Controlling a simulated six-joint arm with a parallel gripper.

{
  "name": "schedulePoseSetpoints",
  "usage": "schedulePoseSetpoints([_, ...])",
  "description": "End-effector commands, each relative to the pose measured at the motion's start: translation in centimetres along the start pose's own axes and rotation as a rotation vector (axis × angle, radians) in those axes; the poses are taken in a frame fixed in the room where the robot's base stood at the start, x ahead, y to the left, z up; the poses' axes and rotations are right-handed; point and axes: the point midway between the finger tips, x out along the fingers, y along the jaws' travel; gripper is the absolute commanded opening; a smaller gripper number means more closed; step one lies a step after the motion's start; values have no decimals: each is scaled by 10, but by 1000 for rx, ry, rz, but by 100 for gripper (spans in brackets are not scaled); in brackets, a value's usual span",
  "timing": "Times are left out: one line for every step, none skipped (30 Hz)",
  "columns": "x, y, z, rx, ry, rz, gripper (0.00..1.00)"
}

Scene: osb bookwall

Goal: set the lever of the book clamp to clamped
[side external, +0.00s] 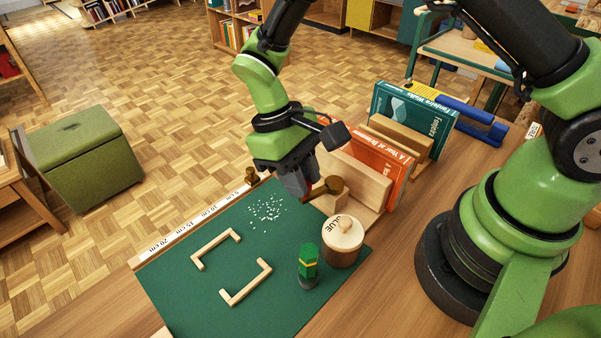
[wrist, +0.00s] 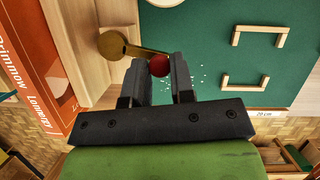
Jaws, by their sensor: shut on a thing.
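The book clamp (side external: 358,183) is a pale wooden frame at the mat's far right edge, with an orange book (side external: 378,152) standing in it. Its brass lever pivots on a round hub (side external: 334,185), which also shows in the wrist view (wrist: 112,45). The lever arm (wrist: 143,50) runs from the hub to a red knob (wrist: 159,66) at its end. My gripper (side external: 303,193) points down at the lever and is shut on the red knob, which sits between the two fingertips in the wrist view (wrist: 163,66). My fingers hide most of the knob in the side view.
A round wooden GLUE pot (side external: 342,248) and a green-topped figure (side external: 308,264) stand near the clamp. Two wooden brackets (side external: 246,283) and white crumbs (side external: 266,210) lie on the green mat (side external: 185,290). A teal book (side external: 412,118) stands behind. The mat's left part is open.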

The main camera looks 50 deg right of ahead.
Motion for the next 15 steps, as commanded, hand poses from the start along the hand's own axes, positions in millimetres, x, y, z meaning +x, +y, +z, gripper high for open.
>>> schedulePoseSetpoints([0,0,0,2,-1,0,0])
schedulePoseSetpoints([0,0,0,2,-1,0,0])
schedulePoseSetpoints([0,0,0,2,-1,0,0])
schedulePoseSetpoints([0,0,0,2,-1,0,0])
schedulePoseSetpoints([0,0,0,2,-1,0,30])
schedulePoseSetpoints([0,0,0,2,-1,0,34])
schedulePoseSetpoints([0,0,0,2,-1,0,34])
schedulePoseSetpoints([0,0,0,2,-1,0,34])
schedulePoseSetpoints([0,0,0,2,-1,0,34])
schedulePoseSetpoints([0,0,0,2,0,0,34])
schedulePoseSetpoints([0,0,0,2,0,0,34])
schedulePoseSetpoints([0,0,0,2,0,0,34])
schedulePoseSetpoints([0,0,0,2,0,-1,34])
schedulePoseSetpoints([-1,0,0,2,0,-1,34])
schedulePoseSetpoints([-3,0,0,2,2,-1,34])
